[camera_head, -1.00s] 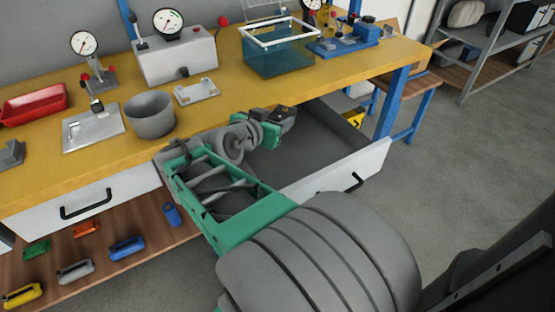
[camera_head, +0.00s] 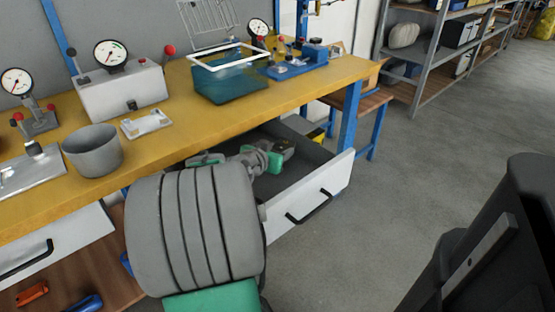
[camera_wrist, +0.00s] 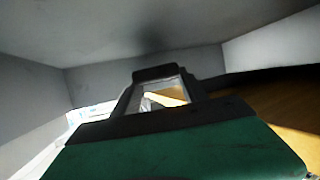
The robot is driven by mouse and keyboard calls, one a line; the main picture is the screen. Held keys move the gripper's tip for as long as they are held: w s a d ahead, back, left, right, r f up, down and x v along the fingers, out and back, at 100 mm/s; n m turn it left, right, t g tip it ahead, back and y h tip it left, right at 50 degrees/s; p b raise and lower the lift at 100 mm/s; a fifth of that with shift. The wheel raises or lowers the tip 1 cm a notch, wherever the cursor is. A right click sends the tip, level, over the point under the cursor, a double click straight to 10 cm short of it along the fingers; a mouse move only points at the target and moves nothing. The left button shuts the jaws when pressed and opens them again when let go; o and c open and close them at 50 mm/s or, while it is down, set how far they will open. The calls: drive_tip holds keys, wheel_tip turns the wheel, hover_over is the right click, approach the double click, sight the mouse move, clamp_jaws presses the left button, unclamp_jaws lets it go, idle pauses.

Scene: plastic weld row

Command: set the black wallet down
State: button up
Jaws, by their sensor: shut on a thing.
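My gripper (camera_head: 286,148) is inside the open drawer (camera_head: 322,195) under the yellow bench, toward its back. In the wrist view its dark jaws (camera_wrist: 155,85) stand beyond the green gripper body. A dark block at the jaw tips seems to be the black wallet (camera_wrist: 155,72), held between them. It is hard to tell from the dark fingers, and in the head view I cannot make it out. Whether it touches the drawer floor cannot be seen. Part of the drawer is hidden behind my arm.
The drawer's white front with a black handle (camera_head: 309,207) faces the aisle. On the bench (camera_head: 180,150) above stand a grey pot (camera_head: 93,150), a white tray (camera_head: 146,123) and a teal bin (camera_head: 230,83). A blue bench leg (camera_head: 348,123) is right of the drawer.

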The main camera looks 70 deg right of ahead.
wheel_tip(320, 180, down, 2)
drive_tip(key=shift+f+b, duration=0.55)
drive_tip(key=shift+b, duration=0.1)
drive_tip(key=shift+f, duration=0.1)
drive_tip(key=o, duration=1.5)
drive_tip(key=shift+a, duration=0.1)
